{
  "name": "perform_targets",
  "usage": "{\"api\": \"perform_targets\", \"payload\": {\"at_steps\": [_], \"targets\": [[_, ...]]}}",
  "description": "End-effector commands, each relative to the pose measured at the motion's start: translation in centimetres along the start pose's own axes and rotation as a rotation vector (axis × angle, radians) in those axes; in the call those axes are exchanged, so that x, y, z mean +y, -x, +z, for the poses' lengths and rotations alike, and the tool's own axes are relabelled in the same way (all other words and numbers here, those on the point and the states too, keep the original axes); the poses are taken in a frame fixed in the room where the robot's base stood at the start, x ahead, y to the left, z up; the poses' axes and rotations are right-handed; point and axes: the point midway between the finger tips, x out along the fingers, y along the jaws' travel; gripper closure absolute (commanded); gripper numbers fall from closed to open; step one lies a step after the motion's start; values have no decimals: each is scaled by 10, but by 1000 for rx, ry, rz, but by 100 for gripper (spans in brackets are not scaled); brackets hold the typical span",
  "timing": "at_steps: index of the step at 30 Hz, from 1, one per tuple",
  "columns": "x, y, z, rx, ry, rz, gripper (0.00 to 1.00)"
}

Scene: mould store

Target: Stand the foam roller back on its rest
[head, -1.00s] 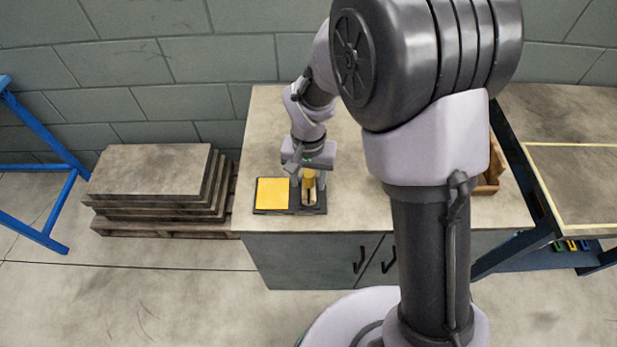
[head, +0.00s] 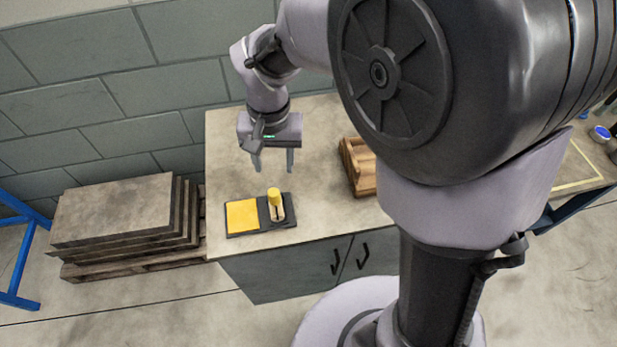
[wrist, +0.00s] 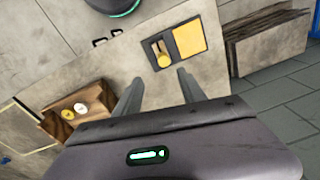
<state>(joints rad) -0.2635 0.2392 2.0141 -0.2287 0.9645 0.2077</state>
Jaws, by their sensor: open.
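The foam roller (head: 275,201) has a yellow top and stands upright in the dark recessed half of a black tray (head: 262,228), which looks like its rest. It also shows in the wrist view (wrist: 162,57), and how its foot sits in the recess is hard to make out. A flat yellow pad (head: 242,216) fills the tray's left half. My gripper (head: 273,167) is open and empty, above and behind the roller and clear of it. Its two fingers also show in the wrist view (wrist: 158,80).
The tray lies near the front edge of the cabinet top (head: 320,215). A wooden box (head: 352,166) stands to the right, holding a yellow and a white item in the wrist view. Stacked slabs (head: 115,210) on a pallet are at the left. The top around the tray is bare.

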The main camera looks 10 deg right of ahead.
Motion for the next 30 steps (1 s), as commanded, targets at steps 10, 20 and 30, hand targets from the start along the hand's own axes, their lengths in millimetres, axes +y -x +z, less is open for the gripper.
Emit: {"api": "perform_targets", "payload": {"at_steps": [10,20,30], "targets": [[89,127,115,342,-142,-239,52],[97,129,135,400,-155,-268,52],[98,113,135,401,-154,-268,52]]}}
